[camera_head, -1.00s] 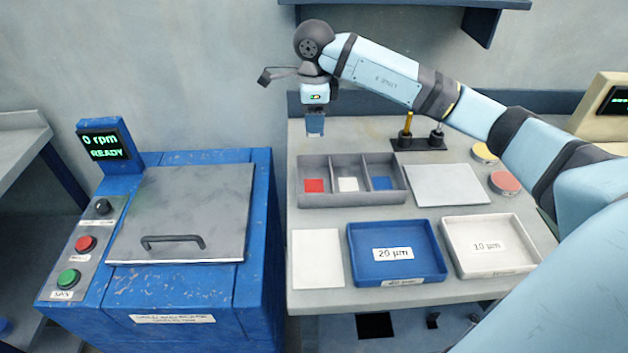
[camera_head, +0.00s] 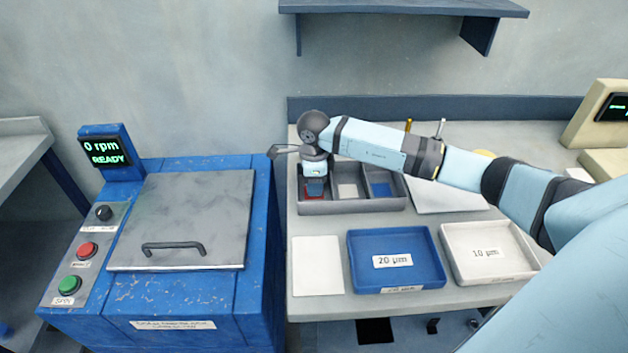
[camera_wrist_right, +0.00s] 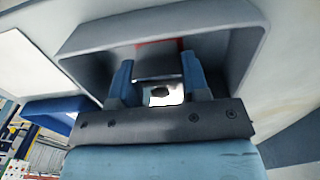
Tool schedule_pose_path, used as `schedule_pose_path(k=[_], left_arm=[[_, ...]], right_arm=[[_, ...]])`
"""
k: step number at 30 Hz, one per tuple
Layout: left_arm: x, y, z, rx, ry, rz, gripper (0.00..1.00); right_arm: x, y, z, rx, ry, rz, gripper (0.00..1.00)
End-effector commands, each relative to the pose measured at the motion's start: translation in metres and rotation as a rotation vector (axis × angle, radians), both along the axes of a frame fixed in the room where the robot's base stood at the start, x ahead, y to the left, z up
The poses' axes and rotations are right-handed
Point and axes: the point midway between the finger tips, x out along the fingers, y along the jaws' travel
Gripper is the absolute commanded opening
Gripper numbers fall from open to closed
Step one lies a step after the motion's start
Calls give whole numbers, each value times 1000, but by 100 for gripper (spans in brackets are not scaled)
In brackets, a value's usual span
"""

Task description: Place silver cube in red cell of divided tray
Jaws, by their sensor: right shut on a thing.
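The grey divided tray (camera_head: 352,207) stands on the bench with three cells: red at left, white in the middle, blue at right. My right gripper (camera_head: 314,190) reaches down into the left cell, over the red pad (camera_head: 308,197). In the right wrist view its two blue fingers (camera_wrist_right: 158,72) are closed on the silver cube (camera_wrist_right: 158,66), between the cell walls, with a strip of red showing just beyond it. Whether the cube touches the cell floor cannot be told. The cube is not clear in the head view. My left gripper is not in view.
A blue 20 µm tray (camera_head: 396,275) and a white 10 µm tray (camera_head: 488,267) stand in front, beside a white plate (camera_head: 317,266). A blue machine (camera_head: 185,290) with a closed lid is at left. A pale plate (camera_head: 450,197) lies right of the divided tray.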

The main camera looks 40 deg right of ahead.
Motion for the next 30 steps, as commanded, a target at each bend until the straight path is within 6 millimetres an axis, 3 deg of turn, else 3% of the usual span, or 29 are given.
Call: schedule_pose_path(k=[10,11,14,25,30], left_arm=[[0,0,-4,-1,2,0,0],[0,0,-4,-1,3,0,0],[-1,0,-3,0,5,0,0],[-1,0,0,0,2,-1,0],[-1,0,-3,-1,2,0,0]], right_arm=[[1,0,-4,0,-4,0,0],[0,0,-4,0,-2,0,45],[0,0,-3,0,-2,0,68],[1,0,3,0,-4,0,68],[1,0,30,-1,-7,1,68]])
